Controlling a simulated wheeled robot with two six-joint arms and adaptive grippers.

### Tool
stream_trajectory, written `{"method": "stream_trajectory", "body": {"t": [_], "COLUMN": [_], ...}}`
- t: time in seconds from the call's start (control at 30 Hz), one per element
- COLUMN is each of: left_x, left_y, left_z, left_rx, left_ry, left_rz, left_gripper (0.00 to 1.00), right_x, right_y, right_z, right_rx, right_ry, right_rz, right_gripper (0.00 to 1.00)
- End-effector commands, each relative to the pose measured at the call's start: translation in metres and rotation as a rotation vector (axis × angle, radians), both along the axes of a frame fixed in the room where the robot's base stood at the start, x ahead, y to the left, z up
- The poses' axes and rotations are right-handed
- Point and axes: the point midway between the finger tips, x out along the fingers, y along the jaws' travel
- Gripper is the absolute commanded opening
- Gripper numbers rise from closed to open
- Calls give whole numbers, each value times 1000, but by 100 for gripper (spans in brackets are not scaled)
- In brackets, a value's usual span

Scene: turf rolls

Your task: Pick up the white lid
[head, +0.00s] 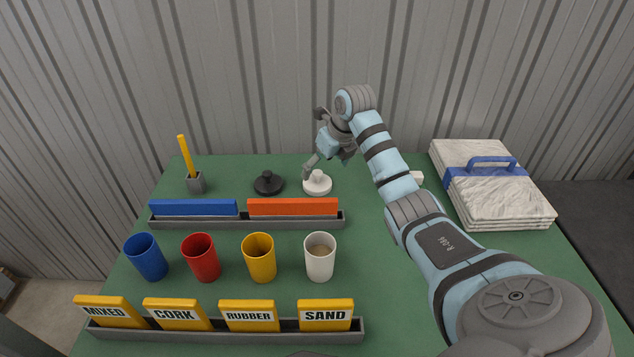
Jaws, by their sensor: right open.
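The white lid (318,184) is a round disc with a small knob, lying on the green table behind the orange bar. A similar black lid (268,183) lies to its left. My right gripper (313,166) is tilted down at the white lid, with a fingertip close to its knob. It is open, and I cannot tell whether it touches the lid. The far finger is partly hidden. My left gripper is not in view.
A grey holder (196,184) with a yellow stick stands back left. A rack (246,220) with blue and orange bars lies in front of the lids. Blue, red, yellow and white cups (320,262) stand nearer. A strapped white stack (490,200) lies at right.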

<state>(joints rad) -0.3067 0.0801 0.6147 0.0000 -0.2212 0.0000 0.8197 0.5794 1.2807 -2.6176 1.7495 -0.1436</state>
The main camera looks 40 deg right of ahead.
Motion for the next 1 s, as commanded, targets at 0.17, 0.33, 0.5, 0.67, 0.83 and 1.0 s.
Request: {"method": "stream_trajectory", "body": {"t": [0.17, 0.33, 0.5, 0.67, 0.83, 1.0], "left_x": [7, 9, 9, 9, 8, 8], "left_y": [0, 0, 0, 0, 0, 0], "left_z": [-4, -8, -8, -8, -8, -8], "left_rx": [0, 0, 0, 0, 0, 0], "left_ry": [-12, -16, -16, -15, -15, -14], "left_rz": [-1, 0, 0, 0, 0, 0], "left_gripper": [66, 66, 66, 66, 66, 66], "right_x": [10, 19, 19, 19, 19, 19], "right_y": [6, 6, 6, 6, 6, 6], "right_z": [-28, -51, -51, -50, -50, -50], "right_rx": [2, 0, -1, -1, -1, -1], "right_ry": [3, 1, 0, 0, 0, 0], "right_rz": [0, -3, -3, -3, -3, -3], "right_gripper": [86, 86, 86, 65, 42, 41]}}
